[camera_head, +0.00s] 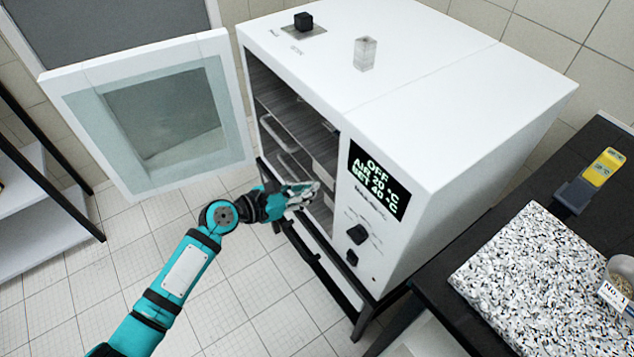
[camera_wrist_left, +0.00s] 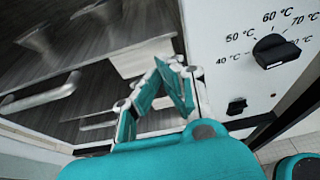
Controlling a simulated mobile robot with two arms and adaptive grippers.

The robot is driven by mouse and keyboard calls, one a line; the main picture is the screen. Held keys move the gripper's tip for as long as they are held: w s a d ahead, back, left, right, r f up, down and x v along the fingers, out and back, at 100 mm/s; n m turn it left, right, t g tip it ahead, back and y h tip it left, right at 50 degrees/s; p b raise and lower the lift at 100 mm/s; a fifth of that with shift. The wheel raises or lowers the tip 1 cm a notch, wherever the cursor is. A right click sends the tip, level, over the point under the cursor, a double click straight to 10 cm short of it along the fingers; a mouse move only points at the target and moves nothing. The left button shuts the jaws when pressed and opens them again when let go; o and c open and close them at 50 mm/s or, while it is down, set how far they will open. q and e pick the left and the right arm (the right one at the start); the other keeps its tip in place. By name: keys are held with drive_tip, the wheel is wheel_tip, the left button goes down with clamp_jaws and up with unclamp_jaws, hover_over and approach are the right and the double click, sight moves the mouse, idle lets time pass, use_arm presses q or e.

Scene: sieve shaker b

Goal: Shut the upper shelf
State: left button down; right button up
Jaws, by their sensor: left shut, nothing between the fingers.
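The white oven (camera_head: 440,120) stands open at its front. Inside are grey shelves with pale bar handles, an upper shelf handle (camera_head: 276,132) and a lower handle (camera_head: 292,166). In the left wrist view a bar handle (camera_wrist_left: 42,96) lies to the left of the fingers, with another lower handle (camera_wrist_left: 98,124) close to them. My left gripper (camera_head: 306,192) is at the oven opening, near its lower right side, shut and empty. Its fingers (camera_wrist_left: 178,88) show in the wrist view beside the control panel edge. Whether they touch a shelf is unclear. My right gripper is out of view.
The oven door (camera_head: 150,115) hangs wide open on the left. Knobs (camera_head: 357,234) and a display (camera_head: 378,182) are right of the opening. A dark table with a speckled slab (camera_head: 545,285) stands at right. Bare tiled floor (camera_head: 240,290) lies in front.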

sight(328, 175)
use_arm(q)
drive_tip(key=shift+w+d, duration=0.4)
drive_tip(key=shift+d, duration=0.2)
drive_tip(key=shift+w+d, duration=0.4)
drive_tip(key=shift+d, duration=0.2)
drive_tip(key=d, duration=0.1)
drive_tip(key=w+d, duration=0.2)
drive_tip(key=shift+w+d+r+p, duration=0.15)
drive_tip(key=shift+w+d+p, duration=0.1)
drive_tip(key=shift+d+p, duration=0.05)
drive_tip(key=shift+r, duration=0.1)
